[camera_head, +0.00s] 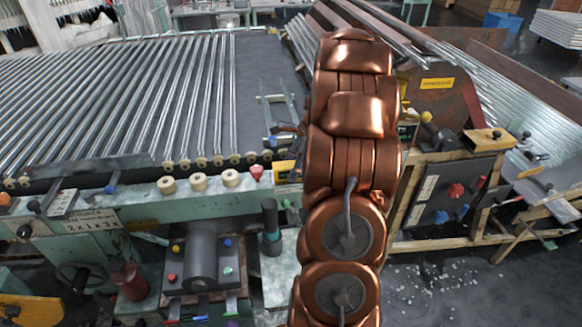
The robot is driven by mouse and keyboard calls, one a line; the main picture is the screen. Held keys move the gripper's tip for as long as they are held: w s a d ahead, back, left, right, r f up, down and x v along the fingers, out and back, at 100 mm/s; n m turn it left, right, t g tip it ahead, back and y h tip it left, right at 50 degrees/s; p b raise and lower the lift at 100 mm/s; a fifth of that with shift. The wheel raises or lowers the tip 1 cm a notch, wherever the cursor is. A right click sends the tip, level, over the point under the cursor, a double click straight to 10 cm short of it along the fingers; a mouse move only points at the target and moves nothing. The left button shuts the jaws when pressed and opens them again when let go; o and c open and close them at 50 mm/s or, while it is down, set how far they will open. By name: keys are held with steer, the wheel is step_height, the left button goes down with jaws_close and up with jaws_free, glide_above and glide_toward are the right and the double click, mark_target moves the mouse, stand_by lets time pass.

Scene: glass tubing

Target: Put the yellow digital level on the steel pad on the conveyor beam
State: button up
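My copper-coloured arm rises through the middle of the head view and hides what is behind it. My gripper cannot be made out; whether it is open or shut does not show. At the arm's right edge a small dark face with green marks and yellow trim (407,131) shows, perhaps part of the yellow digital level. A yellow patch (283,169) shows at the arm's left edge; I cannot tell whether it belongs to the same thing. The pale green conveyor beam (140,203) runs across the left. I cannot make out the steel pad for certain; a grey plate (62,203) lies on the beam's left part.
Several glass tubes (120,95) lie across the conveyor at left. Cream rollers (199,182) line the beam. A grey motor-like cylinder (202,255) stands below it. At right is a wooden frame with a dark panel (450,195) and a yellow block (488,139). Shards litter the floor.

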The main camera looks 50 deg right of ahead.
steer(key=shift+r, duration=0.1)
steer(key=b+v, duration=0.2)
steer(key=v, duration=1)
steer(key=s+a+n+g, duration=0.35)
steer(key=a+n, duration=0.85)
steer(key=a, duration=1.4)
steer(key=s+a+f+n+h, duration=0.1)
steer(key=s+a+f+n, duration=0.2)
steer(key=s+a+n, duration=0.2)
steer(key=s+a+f+n+h, duration=0.2)
steer(key=s+a+n, duration=0.3)
steer(key=s+n, duration=0.3)
steer(key=shift+s+f+g+h, duration=0.3)
steer(key=shift+s+f+g, duration=0.15)
steer(key=shift+s, duration=1.8)
steer(key=shift+a, duration=0.15)
